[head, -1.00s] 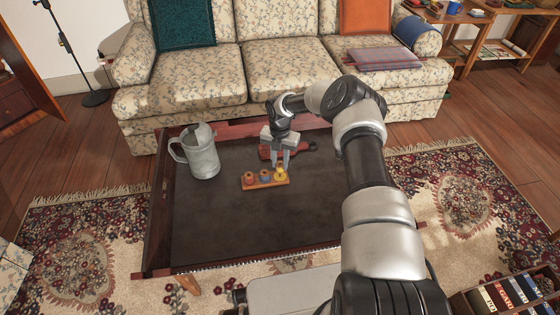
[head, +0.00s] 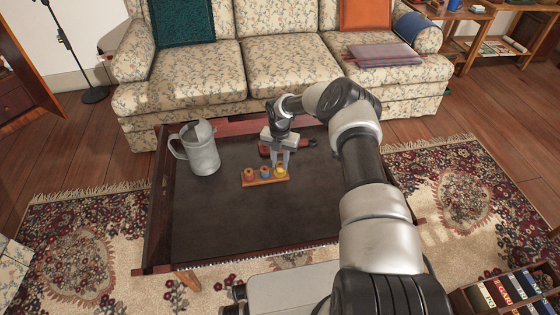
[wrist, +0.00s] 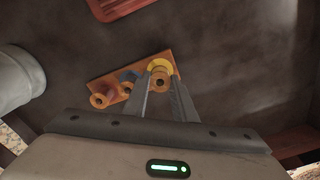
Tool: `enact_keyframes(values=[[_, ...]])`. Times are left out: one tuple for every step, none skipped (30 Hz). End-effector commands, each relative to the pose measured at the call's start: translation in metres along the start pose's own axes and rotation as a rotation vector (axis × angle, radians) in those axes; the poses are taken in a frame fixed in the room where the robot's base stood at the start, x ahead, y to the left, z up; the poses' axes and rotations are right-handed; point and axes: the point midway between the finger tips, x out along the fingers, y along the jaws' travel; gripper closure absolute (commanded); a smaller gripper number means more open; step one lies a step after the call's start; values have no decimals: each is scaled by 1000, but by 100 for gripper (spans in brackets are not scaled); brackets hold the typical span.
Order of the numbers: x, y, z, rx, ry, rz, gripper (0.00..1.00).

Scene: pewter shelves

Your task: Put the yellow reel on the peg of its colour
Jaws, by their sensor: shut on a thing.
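The wooden peg board (head: 252,183) lies on the dark table top, with three coloured places in a row: reddish at the left, blue in the middle, yellow at the right. My gripper (head: 281,168) points down over the right end of the board. It is shut on the yellow reel (head: 281,172), which sits low at the yellow place. In the wrist view the yellow reel (wrist: 159,66) shows between the fingertips, at one end of the board (wrist: 107,80). A finger partly hides the blue place, and I cannot tell how far down the peg the reel is.
A grey metal jug (head: 202,152) stands left of the board. A red object (head: 265,149) lies just behind my gripper. The table's raised wooden rim (head: 162,195) bounds the top. The front and right of the table top are clear.

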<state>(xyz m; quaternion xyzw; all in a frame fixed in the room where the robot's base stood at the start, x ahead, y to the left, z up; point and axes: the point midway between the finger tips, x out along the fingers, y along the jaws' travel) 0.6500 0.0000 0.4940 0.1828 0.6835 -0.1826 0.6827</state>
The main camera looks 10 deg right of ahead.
Motion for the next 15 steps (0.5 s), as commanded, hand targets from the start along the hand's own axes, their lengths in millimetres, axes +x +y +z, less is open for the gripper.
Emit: enact_keyframes(values=[[0,0,0,0,0,0,97],[1,0,0,0,0,0,97],[1,0,0,0,0,0,97],[1,0,0,0,0,0,97],[1,0,0,0,0,0,97],[1,0,0,0,0,0,97],[1,0,0,0,0,0,97],[1,0,0,0,0,0,97],[1,0,0,0,0,0,69],[1,0,0,0,-1,0,64],[1,0,0,0,0,0,59],[1,0,0,0,-1,0,54],[1,0,0,0,-1,0,54],[1,0,0,0,-1,0,54],[1,0,0,0,-1,0,54]])
